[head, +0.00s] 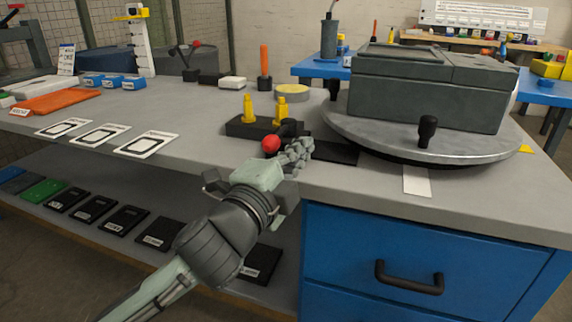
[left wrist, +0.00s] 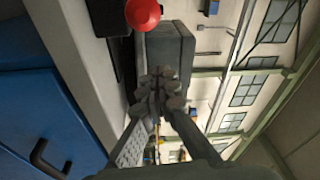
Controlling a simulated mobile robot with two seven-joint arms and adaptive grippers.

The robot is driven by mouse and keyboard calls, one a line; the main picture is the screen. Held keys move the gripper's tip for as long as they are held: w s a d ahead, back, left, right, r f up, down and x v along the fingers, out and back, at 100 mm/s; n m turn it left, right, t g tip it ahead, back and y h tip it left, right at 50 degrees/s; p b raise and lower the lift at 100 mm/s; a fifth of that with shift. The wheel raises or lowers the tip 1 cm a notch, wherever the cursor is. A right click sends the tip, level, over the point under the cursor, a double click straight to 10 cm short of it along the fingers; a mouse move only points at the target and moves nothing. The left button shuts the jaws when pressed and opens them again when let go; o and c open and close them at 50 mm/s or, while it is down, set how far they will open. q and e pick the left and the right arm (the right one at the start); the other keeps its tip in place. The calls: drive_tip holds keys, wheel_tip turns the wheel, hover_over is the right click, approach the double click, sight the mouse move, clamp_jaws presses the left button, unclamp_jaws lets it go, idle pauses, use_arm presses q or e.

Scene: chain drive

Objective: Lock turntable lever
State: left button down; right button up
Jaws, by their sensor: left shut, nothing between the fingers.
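The turntable (head: 440,140) is a round grey metal disc on the right of the bench with a dark grey case (head: 430,88) on it. A lever with a red ball knob (head: 271,144) and a short black arm (head: 289,128) sits at the disc's left. The knob also shows at the top of the left wrist view (left wrist: 143,14). My left gripper (head: 298,152) is shut and empty, just right of the knob in the head view; contact cannot be told. Its closed fingers fill the middle of the left wrist view (left wrist: 160,92). The lever's base is partly hidden. My right gripper is not in view.
A black block with yellow pegs (head: 251,128) stands just behind the knob. A black upright knob (head: 427,131) rises from the disc's front edge. A blue drawer cabinet (head: 420,255) is below the bench. White framed cards (head: 146,145) lie to the left.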

sight(280, 135)
use_arm(q)
drive_tip(key=a, duration=0.1)
drive_tip(key=w+a, duration=0.1)
drive_tip(key=a, duration=0.1)
drive_tip(key=shift+w+a+f, duration=0.15)
drive_tip(key=shift+w+f, duration=0.2)
drive_tip(key=shift+a, duration=0.1)
